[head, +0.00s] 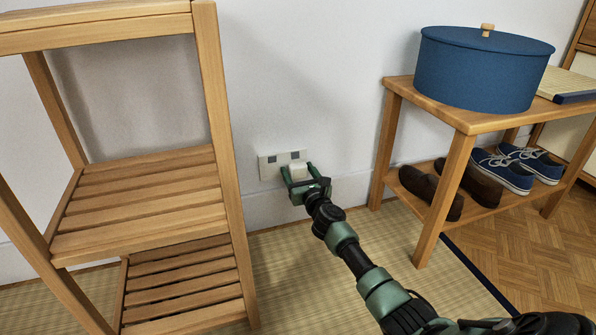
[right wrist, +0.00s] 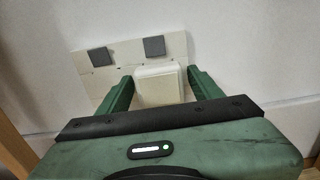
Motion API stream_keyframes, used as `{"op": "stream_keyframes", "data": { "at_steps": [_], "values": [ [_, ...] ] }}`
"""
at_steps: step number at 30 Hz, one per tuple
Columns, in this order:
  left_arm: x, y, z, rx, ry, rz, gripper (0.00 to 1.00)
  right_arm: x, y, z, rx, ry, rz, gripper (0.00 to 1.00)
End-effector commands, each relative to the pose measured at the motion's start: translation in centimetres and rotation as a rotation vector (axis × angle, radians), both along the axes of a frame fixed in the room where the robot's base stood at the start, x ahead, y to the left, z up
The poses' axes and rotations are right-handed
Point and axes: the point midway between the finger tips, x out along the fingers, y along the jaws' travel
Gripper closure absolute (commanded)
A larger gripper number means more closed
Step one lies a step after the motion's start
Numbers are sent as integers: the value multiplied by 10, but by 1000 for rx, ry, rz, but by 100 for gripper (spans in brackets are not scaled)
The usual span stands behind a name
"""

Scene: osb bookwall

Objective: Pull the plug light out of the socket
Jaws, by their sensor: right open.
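The plug light (head: 298,171) is a small cream-white block on the socket plate (head: 265,168), low on the white wall. In the right wrist view the plug light (right wrist: 159,86) sits against the lower part of the socket plate (right wrist: 92,62). My right gripper (head: 297,182) is open. Its two green fingers (right wrist: 158,92) stand on either side of the plug light, with small gaps visible. The back of the plug light and its contact with the socket are hidden. My left gripper is not in view.
A slatted wooden shelf (head: 217,110) stands left of the socket. A wooden bench (head: 463,118) on the right bears a blue lidded round box (head: 478,75), with brown shoes (head: 432,190) and blue sneakers (head: 500,171) below. Tatami floor (head: 310,270) lies free between them.

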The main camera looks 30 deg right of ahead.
Motion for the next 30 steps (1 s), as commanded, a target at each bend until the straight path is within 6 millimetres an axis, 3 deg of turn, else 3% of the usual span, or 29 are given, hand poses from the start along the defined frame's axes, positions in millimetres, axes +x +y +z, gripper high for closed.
{"op": "stream_keyframes", "data": {
  "at_steps": [2, 3, 9, 10, 30],
  "values": [
    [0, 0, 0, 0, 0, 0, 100, 0, 0, 0, 0, 0, 0, 35],
    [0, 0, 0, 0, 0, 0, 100, 0, 0, 0, 0, 0, 0, 40],
    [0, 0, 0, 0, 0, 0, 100, 0, 0, 0, 0, 0, 0, 96],
    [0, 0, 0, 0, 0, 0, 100, 0, 0, 0, 0, 0, 0, 100],
    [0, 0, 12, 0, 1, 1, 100, -17, 4, 1, 1, 0, 0, 100]
  ]
}}
